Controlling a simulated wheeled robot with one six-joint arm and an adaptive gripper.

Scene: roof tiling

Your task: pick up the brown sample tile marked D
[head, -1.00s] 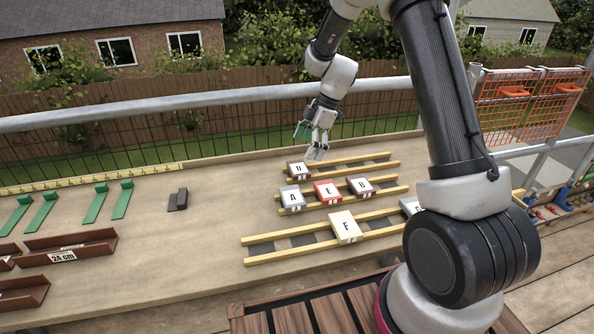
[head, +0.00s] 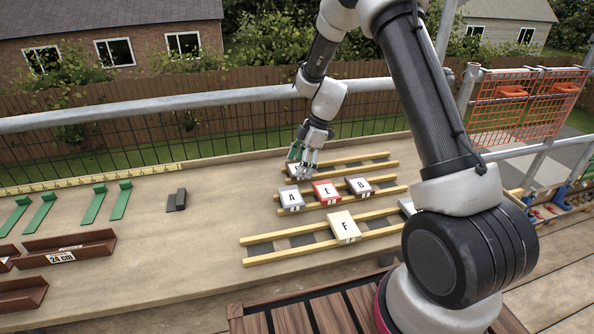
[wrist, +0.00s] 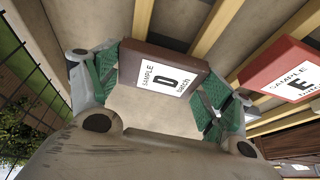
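The brown sample tile marked D (wrist: 166,77) lies flat at the far left end of the back pair of wooden battens. In the head view it (head: 293,171) is partly hidden by my gripper (head: 306,166). In the wrist view my gripper (wrist: 163,85) is low over the tile, with one green-padded finger at its left edge and the other at its right. The fingers are spread about the tile's width; I cannot see a firm grip on it.
The grey tile A (head: 291,199), red tile E (head: 326,193) and brown tile B (head: 360,186) sit in the row in front. The cream tile F (head: 344,227) is nearer. Green pieces and brown trays (head: 67,248) are at left. A railing (head: 200,104) runs behind.

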